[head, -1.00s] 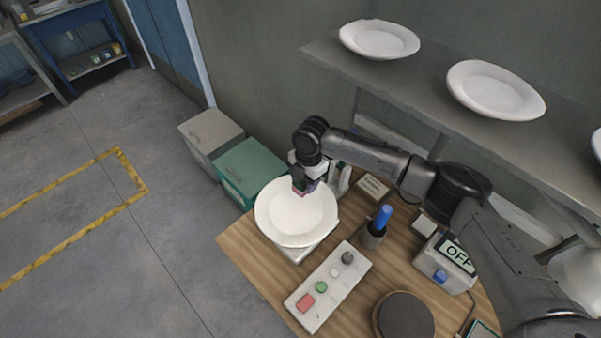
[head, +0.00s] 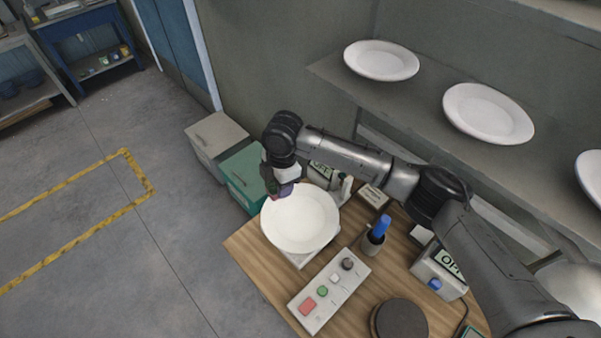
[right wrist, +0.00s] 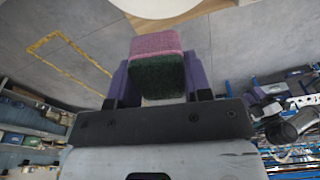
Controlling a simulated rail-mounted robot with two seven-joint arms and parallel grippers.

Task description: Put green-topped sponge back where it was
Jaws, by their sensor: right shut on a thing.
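The sponge (right wrist: 158,72) has a pink layer and a dark green layer. In the right wrist view it sits between the purple fingers of my right gripper (right wrist: 157,82), which is shut on it. In the head view my right gripper (head: 280,191) is at the upper left rim of a white plate (head: 300,218), and only a small bit of pink shows there. I cannot tell whether the sponge touches the plate. The plate lies on a pale stand on the wooden table (head: 262,268). My left gripper is not in view.
A button panel (head: 328,290), a blue-handled tool in a dark holder (head: 376,236), a small labelled box (head: 372,197), a display box (head: 440,268) and a dark round disc (head: 402,320) crowd the table. A shelf (head: 420,105) with plates is behind. Green (head: 243,175) and grey boxes stand left.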

